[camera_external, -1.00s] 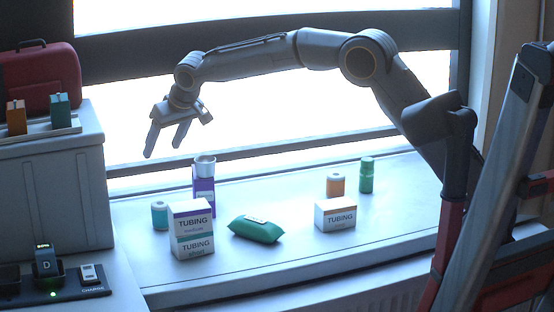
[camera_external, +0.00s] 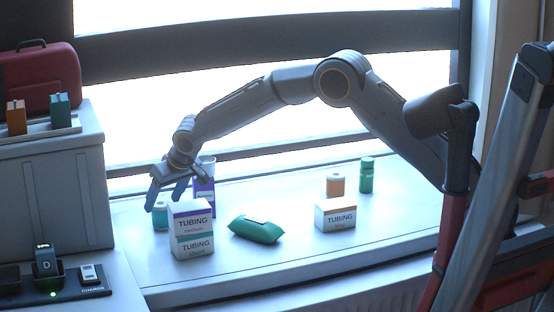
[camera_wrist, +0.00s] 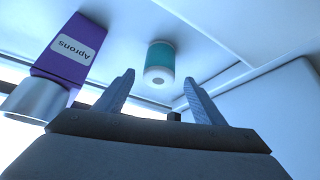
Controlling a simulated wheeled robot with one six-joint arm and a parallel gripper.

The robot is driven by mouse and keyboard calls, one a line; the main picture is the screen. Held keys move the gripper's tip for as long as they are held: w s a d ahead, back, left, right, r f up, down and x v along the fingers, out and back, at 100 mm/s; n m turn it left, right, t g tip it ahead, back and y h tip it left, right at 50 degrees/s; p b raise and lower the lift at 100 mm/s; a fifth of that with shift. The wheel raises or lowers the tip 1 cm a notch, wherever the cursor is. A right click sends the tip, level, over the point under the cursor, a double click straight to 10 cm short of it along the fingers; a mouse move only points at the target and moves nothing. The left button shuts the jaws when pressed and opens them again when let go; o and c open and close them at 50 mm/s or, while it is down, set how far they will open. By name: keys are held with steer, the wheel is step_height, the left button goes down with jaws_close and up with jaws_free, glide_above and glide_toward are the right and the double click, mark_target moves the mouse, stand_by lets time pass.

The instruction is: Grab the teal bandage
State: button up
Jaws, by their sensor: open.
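The teal bandage (camera_external: 160,216) is a small upright roll with pale ends. It stands on the sill at the left, just left of the stacked tubing boxes. In the wrist view the teal bandage (camera_wrist: 160,62) shows ahead of the fingers, near the middle, with clear space between it and the fingertips. My gripper (camera_external: 166,196) is open and empty, just above and beside the bandage in the external view. Its two fingers (camera_wrist: 162,85) are spread in the wrist view. In the external view the fingers overlap the bandage's upper part.
A purple Aprons box (camera_wrist: 68,48) with a metal cup (camera_wrist: 36,100) stands close to the bandage. The stacked tubing boxes (camera_external: 191,230) stand in front right.

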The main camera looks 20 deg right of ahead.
mark_target(162, 204)
steer(key=shift+p+x, duration=0.6)
steer(key=shift+x, duration=1.4)
steer(key=shift+d, duration=0.1)
steer(key=c, duration=1.1)
